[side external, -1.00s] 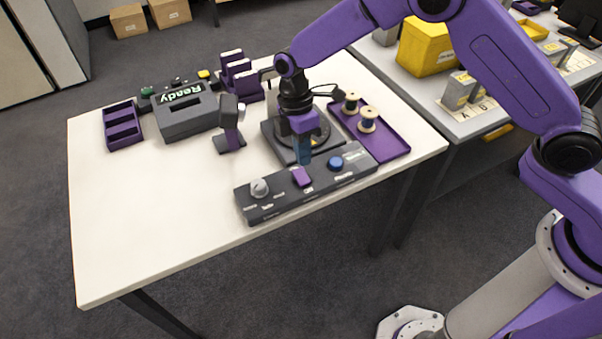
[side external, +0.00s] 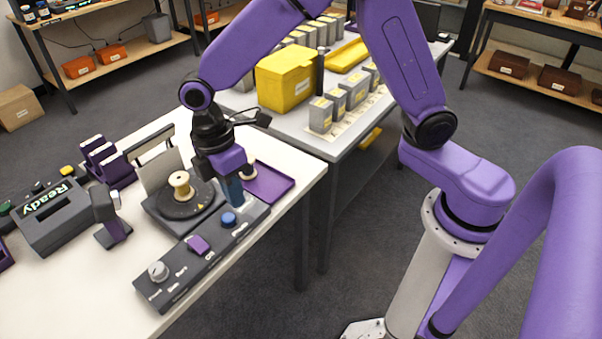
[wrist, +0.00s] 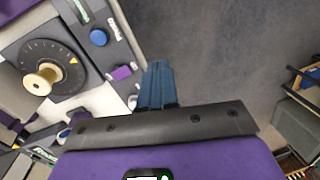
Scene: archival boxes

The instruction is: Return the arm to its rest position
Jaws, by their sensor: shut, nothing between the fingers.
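My gripper (side external: 234,202) is shut and empty, its blue fingers pointing down. In the side external view it hangs over the right end of the control panel (side external: 184,270), near the blue button (side external: 229,219). The gap below the fingers cannot be told. In the wrist view the shut blue fingers (wrist: 158,68) appear against the table edge and grey floor, with the blue button (wrist: 98,37) to their left.
A spool (side external: 181,186) stands on the dark turntable (side external: 160,207), left of my gripper. A purple tray (side external: 270,184) lies behind my gripper, with a partly hidden spool (side external: 249,169). A "Ready" device (side external: 50,218) stands at left. A yellow bin (side external: 286,80) occupies the grey table behind.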

